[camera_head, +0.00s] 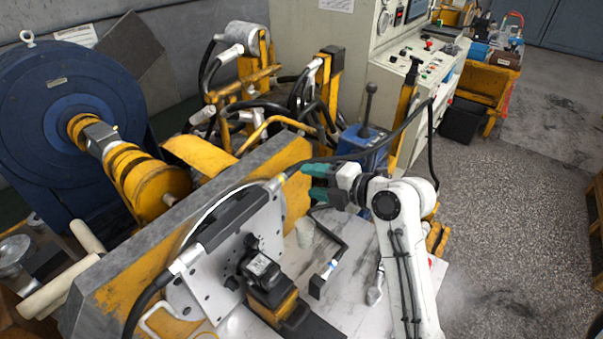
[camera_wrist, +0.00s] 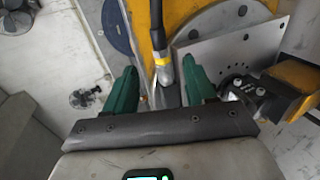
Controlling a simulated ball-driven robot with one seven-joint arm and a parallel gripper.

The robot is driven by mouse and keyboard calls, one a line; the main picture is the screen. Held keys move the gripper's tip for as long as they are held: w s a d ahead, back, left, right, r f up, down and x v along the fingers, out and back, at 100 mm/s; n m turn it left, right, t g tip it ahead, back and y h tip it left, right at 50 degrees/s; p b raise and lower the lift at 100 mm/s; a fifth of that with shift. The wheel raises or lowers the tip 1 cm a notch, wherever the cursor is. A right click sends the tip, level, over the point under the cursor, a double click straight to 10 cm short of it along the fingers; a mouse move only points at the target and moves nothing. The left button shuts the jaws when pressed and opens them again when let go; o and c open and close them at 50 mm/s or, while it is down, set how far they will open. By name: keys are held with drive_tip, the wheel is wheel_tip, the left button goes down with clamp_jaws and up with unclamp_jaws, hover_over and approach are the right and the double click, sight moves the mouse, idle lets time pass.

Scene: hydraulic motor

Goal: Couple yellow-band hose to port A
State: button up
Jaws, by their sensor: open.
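My gripper (camera_head: 316,182) is open, with two green fingers spread apart. In the wrist view, the yellow-band hose (camera_wrist: 158,30) comes down from the top and ends in a silver fitting below its yellow band (camera_wrist: 161,59). This end appears between the fingers (camera_wrist: 163,88), with a gap on both sides; its depth relative to them is unclear. The dark motor (camera_head: 262,270) sits on a yellow block before a light drilled plate (camera_head: 215,275); in the wrist view the motor (camera_wrist: 245,88) is right of the fingers. I cannot make out port A's label.
A grey and yellow upright slab (camera_head: 130,280) stands behind the plate. A blue unit with a lever (camera_head: 365,140) stands behind my gripper.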

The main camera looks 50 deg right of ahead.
sight(288, 177)
drive_tip(key=b+x, duration=0.2)
drive_tip(key=x, duration=0.5)
drive_tip(key=shift+w+a+f, duration=0.1)
drive_tip(key=shift+w+f, duration=0.05)
drive_tip(key=shift+f, duration=0.1)
drive_tip(key=shift+b+x, duration=0.55)
drive_tip(key=shift+x, duration=0.25)
drive_tip(key=shift+r, duration=0.1)
clamp_jaws()
idle(0.6)
idle(0.4)
